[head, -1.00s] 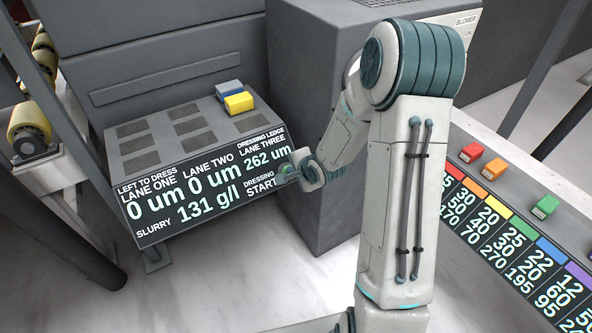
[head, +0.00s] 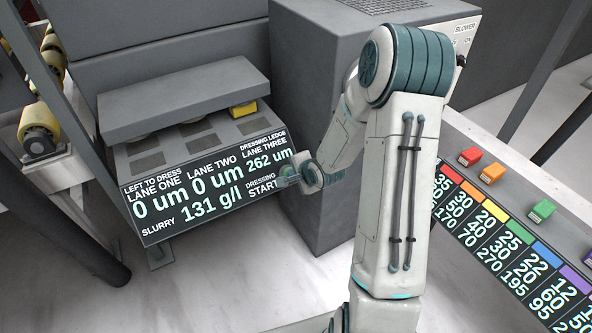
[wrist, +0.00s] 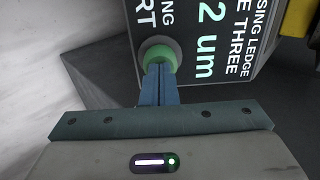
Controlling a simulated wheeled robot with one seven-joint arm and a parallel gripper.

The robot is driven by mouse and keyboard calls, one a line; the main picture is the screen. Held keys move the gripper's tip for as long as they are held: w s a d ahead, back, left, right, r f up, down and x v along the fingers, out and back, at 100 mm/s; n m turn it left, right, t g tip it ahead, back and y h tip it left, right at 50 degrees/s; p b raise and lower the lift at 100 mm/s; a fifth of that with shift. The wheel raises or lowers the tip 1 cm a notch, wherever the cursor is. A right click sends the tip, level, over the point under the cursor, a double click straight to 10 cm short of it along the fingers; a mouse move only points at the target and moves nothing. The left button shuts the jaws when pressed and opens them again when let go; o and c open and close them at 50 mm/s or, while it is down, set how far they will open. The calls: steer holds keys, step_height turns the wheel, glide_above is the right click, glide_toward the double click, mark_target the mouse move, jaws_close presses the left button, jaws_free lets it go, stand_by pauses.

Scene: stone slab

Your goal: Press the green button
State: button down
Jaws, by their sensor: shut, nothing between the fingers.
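The green button (wrist: 160,54) shows in the wrist view as a round green cap in a grey ring on the front of the dark display panel. My gripper (wrist: 159,72) is shut and empty, its blue fingertips at the button's lower edge and overlapping it in the picture. They look to be at or against the cap; I cannot tell how far it is pressed in. In the head view my gripper (head: 284,181) is at the panel's right end, beside the word START, and hides the button.
The display panel (head: 165,228) reads 0 um, 0 um, 262 um and 131 g/l. A grey slab (head: 185,92) hangs over the ledge, with a yellow block (head: 243,109) at its right end. A rack of coloured blocks (head: 543,210) stands at right.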

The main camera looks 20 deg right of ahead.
steer(key=p+v, duration=0.4)
steer(key=v, duration=0.8)
steer(key=shift+d+r, duration=0.1)
steer(key=shift+r, duration=0.05)
stand_by(0.3)
steer(key=s+r+n+g+h+p, duration=0.2)
steer(key=s+r+n+p, duration=0.15)
steer(key=r, duration=0.45)
steer(key=s+r+n+g+h+p, duration=0.1)
steer(key=s+r+n+h+p, duration=0.1)
steer(key=s+r+n, duration=0.45)
steer(key=s+a+r+n+g+y+p, duration=0.1)
steer(key=s+a+r+n+g+p, duration=0.2)
steer(key=s+r, duration=0.6)
step_height(320, 180, up, 3)
steer(key=a+n+p, duration=0.1)
steer(key=a+n, duration=0.1)
steer(key=shift+s+a+y, duration=0.3)
steer(key=shift+a+y, duration=0.05)
steer(key=shift+y, duration=0.05)
